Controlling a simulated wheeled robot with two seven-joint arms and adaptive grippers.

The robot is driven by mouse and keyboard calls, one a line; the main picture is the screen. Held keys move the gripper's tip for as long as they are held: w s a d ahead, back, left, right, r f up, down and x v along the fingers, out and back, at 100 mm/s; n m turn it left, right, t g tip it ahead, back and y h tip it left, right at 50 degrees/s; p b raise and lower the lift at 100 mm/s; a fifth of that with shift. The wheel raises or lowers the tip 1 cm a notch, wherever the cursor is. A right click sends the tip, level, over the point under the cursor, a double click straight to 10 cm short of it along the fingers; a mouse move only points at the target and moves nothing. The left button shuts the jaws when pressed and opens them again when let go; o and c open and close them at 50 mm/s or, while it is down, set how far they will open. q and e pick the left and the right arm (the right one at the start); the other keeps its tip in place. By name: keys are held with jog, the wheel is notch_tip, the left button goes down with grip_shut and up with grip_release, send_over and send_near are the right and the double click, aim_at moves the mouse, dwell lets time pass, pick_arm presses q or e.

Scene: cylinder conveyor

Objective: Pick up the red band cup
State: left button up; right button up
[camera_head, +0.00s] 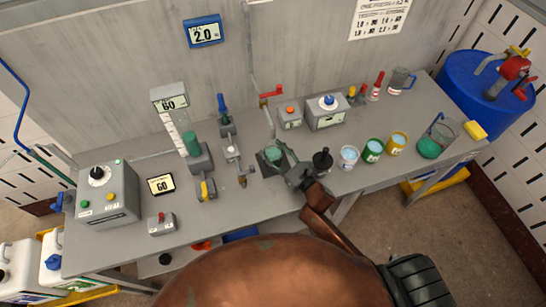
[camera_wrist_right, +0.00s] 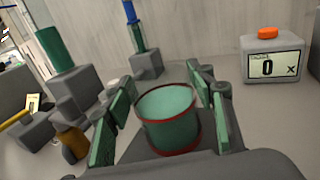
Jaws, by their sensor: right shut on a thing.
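The red band cup (camera_wrist_right: 168,122) shows in the right wrist view, with a red rim, a red band low down and a green inside. It stands upright between the fingers of my right gripper (camera_wrist_right: 165,108), which is shut on it. I cannot tell whether the cup touches the bench. My left gripper is not in view.
The grey bench (camera_head: 150,245) also carries a white cup (camera_head: 348,158), a green cup (camera_head: 372,151) and a yellow cup (camera_head: 397,144) to the right. A black-knobbed part (camera_head: 322,160) stands close beside the gripper. Valve fixtures (camera_head: 200,160) stand left; a display box (camera_head: 326,113) is behind.

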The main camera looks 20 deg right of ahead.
aim_at(273, 135)
grip_shut()
notch_tip(273, 135, up, 10)
jog(key=shift+r+p, duration=0.1)
jog(key=shift+p, duration=0.6)
